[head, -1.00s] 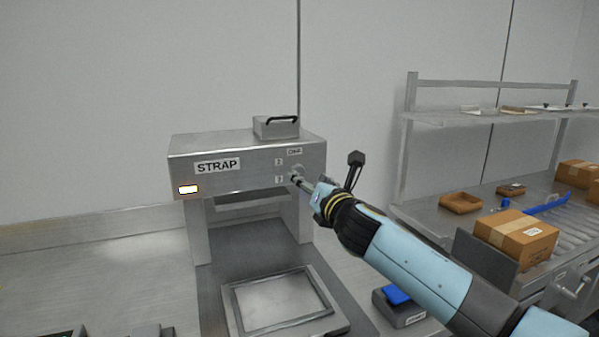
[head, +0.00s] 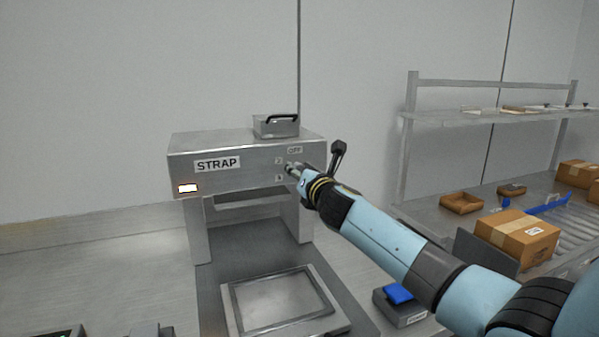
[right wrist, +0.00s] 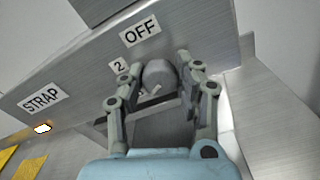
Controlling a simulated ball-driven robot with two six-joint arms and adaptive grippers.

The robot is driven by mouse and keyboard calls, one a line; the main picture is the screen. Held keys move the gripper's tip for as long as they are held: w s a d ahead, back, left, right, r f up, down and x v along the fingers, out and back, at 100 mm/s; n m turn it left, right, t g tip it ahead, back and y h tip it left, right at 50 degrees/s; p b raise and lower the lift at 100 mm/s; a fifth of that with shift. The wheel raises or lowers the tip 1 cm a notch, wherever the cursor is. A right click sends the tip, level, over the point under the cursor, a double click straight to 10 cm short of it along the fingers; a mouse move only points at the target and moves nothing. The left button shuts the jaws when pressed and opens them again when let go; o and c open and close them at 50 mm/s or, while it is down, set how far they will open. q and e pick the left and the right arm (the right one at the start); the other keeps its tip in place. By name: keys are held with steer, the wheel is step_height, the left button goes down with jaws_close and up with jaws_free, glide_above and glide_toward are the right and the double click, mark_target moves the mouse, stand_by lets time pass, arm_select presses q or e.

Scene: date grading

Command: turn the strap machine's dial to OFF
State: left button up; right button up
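The strap machine (head: 250,173) is a grey metal housing on legs, with a STRAP label and a lit indicator (head: 187,188) on its front. Its round grey dial (right wrist: 159,75) shows in the right wrist view, below the OFF label (right wrist: 140,31) and beside a label 2 (right wrist: 118,66). I cannot tell which way the dial points. My right gripper (right wrist: 160,66) is at the dial, one finger on each side, with slight gaps seeming to show. In the head view the right gripper (head: 291,168) hides most of the dial. My left gripper is not in view.
A grey lidded box (head: 275,126) with a black handle sits on top of the machine. A flat framed plate (head: 285,300) lies below it. To the right are a blue-topped device (head: 400,305), a taped carton (head: 515,238) and a shelf rack (head: 480,118).

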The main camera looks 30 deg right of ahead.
jaws_close()
steer(key=shift+m, duration=0.3)
steer(key=m+b, duration=0.1)
steer(key=m, duration=0.4)
steer(key=shift+f+m, duration=0.1)
steer(key=shift+m, duration=0.2)
steer(key=m+b, duration=0.2)
steer(key=m, duration=0.3)
steer(key=shift+f, duration=0.1)
steer(key=m+b, duration=0.3)
steer(key=m, duration=0.3)
steer(key=shift+f+m, duration=0.1)
steer(key=shift+m, duration=0.2)
steer(key=m+b, duration=0.3)
steer(key=m, duration=0.3)
steer(key=shift+m, duration=0.3)
